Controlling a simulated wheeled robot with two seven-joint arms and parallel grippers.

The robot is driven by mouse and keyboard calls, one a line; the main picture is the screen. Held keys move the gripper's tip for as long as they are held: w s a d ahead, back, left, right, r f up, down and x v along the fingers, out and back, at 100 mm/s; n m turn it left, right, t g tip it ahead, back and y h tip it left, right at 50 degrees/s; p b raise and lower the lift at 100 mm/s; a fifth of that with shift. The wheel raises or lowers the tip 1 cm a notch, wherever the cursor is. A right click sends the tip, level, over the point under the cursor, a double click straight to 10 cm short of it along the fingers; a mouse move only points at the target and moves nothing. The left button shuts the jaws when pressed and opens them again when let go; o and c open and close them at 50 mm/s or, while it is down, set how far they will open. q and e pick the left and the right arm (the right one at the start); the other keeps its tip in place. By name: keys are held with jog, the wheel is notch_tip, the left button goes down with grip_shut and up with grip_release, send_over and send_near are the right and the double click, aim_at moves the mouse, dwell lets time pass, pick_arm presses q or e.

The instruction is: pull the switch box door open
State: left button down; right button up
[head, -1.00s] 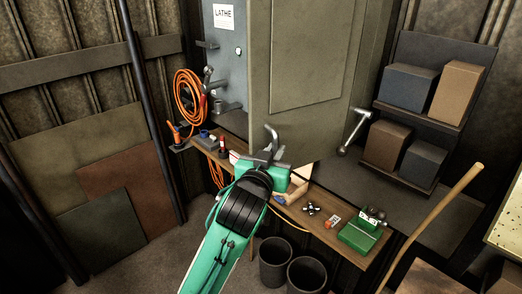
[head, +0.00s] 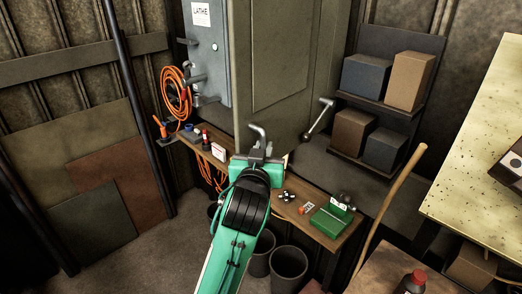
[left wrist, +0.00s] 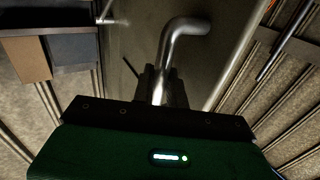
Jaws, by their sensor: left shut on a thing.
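The switch box (head: 208,60) is a pale grey-blue cabinet with a LATHE label at the upper left of the head view. A large olive-grey door panel (head: 285,55) stands out in front of it, to its right. A bent metal handle (head: 259,132) is at the panel's lower left. My left gripper (head: 258,153) is shut on this handle. In the left wrist view the handle (left wrist: 183,35) rises from between the fingers (left wrist: 160,85) and bends right. The fingers partly hide its lower part. My right gripper is in neither view.
A shelf with boxes (head: 366,76) is at right. A wooden pole (head: 390,205) leans nearby. An orange cable (head: 175,90) hangs at left.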

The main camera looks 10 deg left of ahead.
pick_arm(q)
jog(key=shift+r, duration=0.15)
jog(key=c, duration=1.5)
grip_release()
jog(key=shift+c, duration=0.2)
jog(key=shift+o, duration=0.3)
jog(key=shift+w+d, duration=0.1)
jog(key=shift+s, duration=0.25)
jog(key=s+p, duration=0.1)
jog(key=s, duration=1.2)
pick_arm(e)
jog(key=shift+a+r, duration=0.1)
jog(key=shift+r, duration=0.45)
pick_arm(q)
jog(key=shift+s, duration=0.1)
